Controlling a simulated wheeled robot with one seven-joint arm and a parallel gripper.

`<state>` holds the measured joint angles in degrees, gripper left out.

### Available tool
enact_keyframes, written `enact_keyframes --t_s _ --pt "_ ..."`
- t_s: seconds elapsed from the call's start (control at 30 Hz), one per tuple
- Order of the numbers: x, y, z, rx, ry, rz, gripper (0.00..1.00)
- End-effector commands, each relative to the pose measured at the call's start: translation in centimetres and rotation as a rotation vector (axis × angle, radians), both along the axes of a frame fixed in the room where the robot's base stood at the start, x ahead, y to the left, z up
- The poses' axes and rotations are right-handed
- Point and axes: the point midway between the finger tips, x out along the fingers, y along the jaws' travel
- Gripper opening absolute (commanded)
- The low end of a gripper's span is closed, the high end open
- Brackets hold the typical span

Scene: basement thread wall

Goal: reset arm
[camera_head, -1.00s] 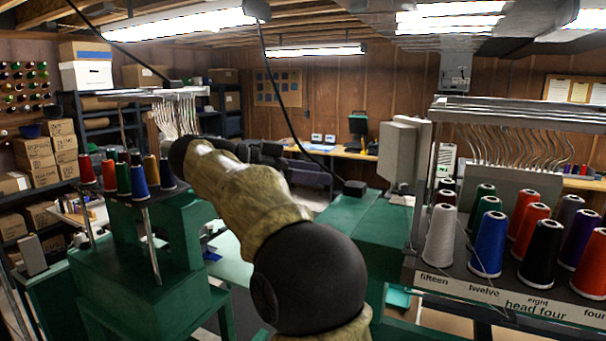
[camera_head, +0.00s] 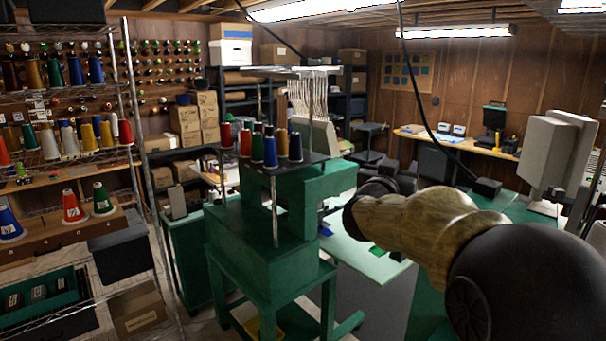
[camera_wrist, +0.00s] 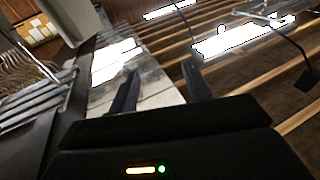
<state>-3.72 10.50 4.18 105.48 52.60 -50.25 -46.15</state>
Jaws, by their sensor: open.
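My arm reaches from the lower right of the head view toward the middle, over the green embroidery machine (camera_head: 270,200) area. Its far end points away and hides the fingers there. In the wrist view my gripper (camera_wrist: 160,92) shows two dark fingers held apart with nothing between them. It faces up toward the ceiling beams and the bright lamps (camera_wrist: 240,38). No object is held.
A wire shelf (camera_head: 70,160) with several thread cones stands at the left. Thread cones (camera_head: 270,150) stand on the green machine. A grey monitor (camera_head: 555,150) is close to my arm at the right. Stacked boxes (camera_head: 195,118) and a desk (camera_head: 460,145) are farther back.

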Motion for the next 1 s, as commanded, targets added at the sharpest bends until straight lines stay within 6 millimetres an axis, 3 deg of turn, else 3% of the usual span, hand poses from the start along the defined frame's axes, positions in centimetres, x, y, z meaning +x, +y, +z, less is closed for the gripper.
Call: enact_keyframes --t_s 0.13,0.27,0.47,0.6,0.8,0.9,1.0 --pt "-0.6 2.8 -6.6 0.035 0.191 0.22 0.49" --pt "-3.1 5.0 -13.4 0.095 0.406 0.372 0.49" --pt "-10.2 6.6 -23.2 0.206 0.769 0.497 0.49" --pt "-16.8 6.6 -28.9 0.282 1.026 0.513 0.49" --pt "-26.0 5.6 -33.9 0.361 1.342 0.464 0.49" --pt "-28.4 5.2 -34.9 0.376 1.42 0.441 0.49" --pt "-29.1 5.1 -35.1 0.38 1.443 0.433 0.49"
